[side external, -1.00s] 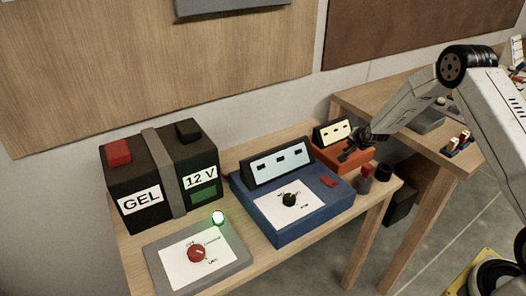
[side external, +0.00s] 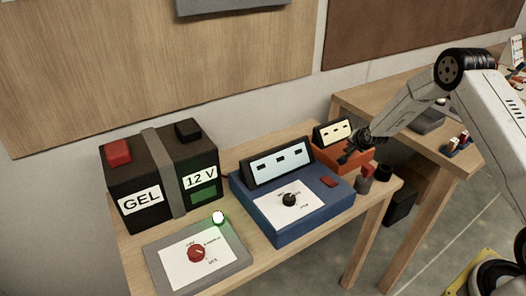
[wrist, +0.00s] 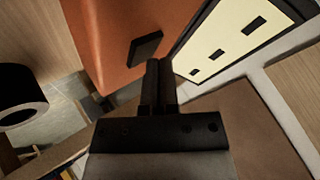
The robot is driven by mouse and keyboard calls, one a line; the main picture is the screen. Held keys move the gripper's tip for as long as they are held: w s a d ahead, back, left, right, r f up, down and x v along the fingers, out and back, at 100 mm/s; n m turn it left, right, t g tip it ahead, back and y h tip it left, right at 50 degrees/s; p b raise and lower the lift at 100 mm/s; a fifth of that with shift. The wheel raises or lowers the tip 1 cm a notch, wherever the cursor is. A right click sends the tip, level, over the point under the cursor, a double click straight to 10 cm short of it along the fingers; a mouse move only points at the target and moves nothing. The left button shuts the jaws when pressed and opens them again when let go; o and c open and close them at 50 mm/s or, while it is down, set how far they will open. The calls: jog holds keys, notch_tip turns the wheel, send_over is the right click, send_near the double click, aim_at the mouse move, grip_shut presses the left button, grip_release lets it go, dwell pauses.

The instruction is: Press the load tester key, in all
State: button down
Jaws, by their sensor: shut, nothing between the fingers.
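An orange box (side external: 348,156) with a cream display (side external: 334,132) showing dark dashes stands at the back right of the near bench; I take it for the load tester. In the wrist view its orange top (wrist: 105,30) carries a flat black key (wrist: 145,48), beside the cream display (wrist: 225,40). My gripper (side external: 346,156) is over this box. Its two dark fingers (wrist: 158,64) are together and empty, with their tips right by the key's edge. I cannot tell whether they touch it. In the side view the gripper hides the key.
A blue unit (side external: 270,220) with a display, black knob and red button stands left of the orange box. A GEL 12 V battery (side external: 140,200) and a grey panel (side external: 165,275) with a red knob and green-glowing lamp are further left.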

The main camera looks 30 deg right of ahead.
jog(key=shift+f, duration=0.4)
dwell(0.8)
jog(key=shift+r, duration=0.8)
jog(key=shift+r, duration=2.55)
